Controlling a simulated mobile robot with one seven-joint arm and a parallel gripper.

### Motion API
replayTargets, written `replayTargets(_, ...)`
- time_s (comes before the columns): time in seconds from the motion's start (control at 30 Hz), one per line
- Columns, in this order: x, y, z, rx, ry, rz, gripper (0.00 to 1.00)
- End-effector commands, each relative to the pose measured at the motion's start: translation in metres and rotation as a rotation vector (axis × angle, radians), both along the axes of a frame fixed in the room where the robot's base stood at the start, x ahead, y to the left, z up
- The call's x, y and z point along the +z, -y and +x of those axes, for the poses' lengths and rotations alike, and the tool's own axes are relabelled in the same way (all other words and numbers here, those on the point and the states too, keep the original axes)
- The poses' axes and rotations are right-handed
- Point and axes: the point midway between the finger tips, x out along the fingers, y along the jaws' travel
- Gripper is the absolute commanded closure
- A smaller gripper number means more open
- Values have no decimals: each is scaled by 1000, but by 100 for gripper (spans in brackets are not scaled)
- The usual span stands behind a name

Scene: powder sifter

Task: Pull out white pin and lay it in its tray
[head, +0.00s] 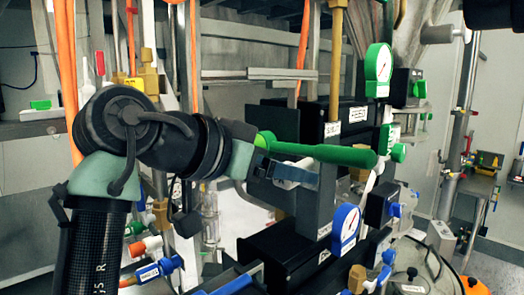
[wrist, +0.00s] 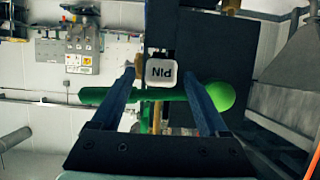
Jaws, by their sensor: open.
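In the wrist view a white block marked PIN (wrist: 161,72), its letters upside down, shows between the fingertips of my gripper (wrist: 161,82). The fingers are open, one on each side of it, with no clear contact. I take this to be the white pin's head; its shaft is hidden. In the head view my gripper (head: 314,179) points right at a dark upright post (head: 327,200), below a green handle (head: 345,155). I cannot tell which tray is the pin's.
The green handle (wrist: 150,96) crosses the wrist view close to both fingers. Round gauges (head: 377,62) (head: 345,227) and dark boxes crowd the space right of my gripper. Orange hoses (head: 66,70) hang at left. A yellow tray (head: 486,160) with small parts stands far right.

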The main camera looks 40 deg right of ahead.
Motion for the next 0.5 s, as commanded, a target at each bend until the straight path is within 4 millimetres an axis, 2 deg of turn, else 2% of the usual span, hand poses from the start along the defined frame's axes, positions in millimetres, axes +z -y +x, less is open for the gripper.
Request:
replayTargets(0.13,-3,8,0,0,1,0,22)
replayTargets(0.4,-4,9,0,0,1,0,22)
replayTargets(0.5,-4,9,0,0,1,0,39)
